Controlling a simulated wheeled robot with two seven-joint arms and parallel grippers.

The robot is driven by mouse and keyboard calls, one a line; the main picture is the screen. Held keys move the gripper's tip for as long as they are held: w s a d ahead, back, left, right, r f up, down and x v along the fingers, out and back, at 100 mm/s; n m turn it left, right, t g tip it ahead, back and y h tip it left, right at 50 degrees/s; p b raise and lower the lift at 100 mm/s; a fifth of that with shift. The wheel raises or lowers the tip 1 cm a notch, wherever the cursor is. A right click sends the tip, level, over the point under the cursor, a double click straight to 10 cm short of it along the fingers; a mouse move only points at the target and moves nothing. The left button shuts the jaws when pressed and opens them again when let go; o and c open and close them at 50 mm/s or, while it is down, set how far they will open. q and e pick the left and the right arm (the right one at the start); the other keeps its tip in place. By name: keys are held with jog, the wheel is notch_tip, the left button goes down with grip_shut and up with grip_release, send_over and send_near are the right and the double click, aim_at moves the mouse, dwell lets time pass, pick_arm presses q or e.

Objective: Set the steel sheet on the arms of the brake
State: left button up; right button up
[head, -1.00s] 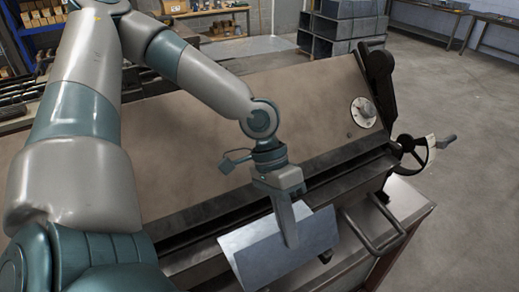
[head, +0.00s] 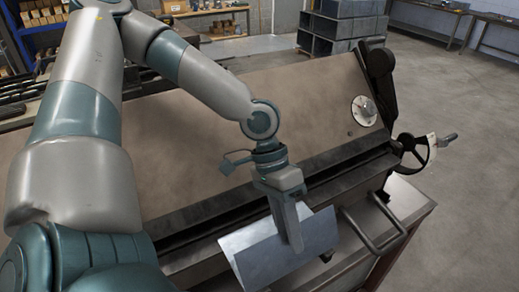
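The steel sheet (head: 262,261) is a small, bright grey plate at the bottom centre of the head view. It lies in front of the brake's long dark front edge, and its lower part is cut off by the picture's edge. My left gripper (head: 294,240) points down over the sheet's middle and appears shut on it; one finger shows across the near face, and the other is hidden. The brake (head: 240,140) has a wide, brown, sloping panel. Whether the sheet touches the brake's arms cannot be told. My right gripper is not in view.
A dark bar handle (head: 378,236) juts from the brake's front, right of the sheet. A black handwheel (head: 412,152) and a dial (head: 364,110) sit at its right end. Stacked grey ducts (head: 338,30) stand behind. The floor at right is clear.

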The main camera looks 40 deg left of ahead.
pick_arm(q)
jog(key=shift+a+r, duration=0.1)
dwell(0.3)
jog(key=b+v, duration=0.2)
jog(key=v, duration=1.5)
jog(key=shift+b, duration=0.4)
jog(key=shift+r, duration=0.15)
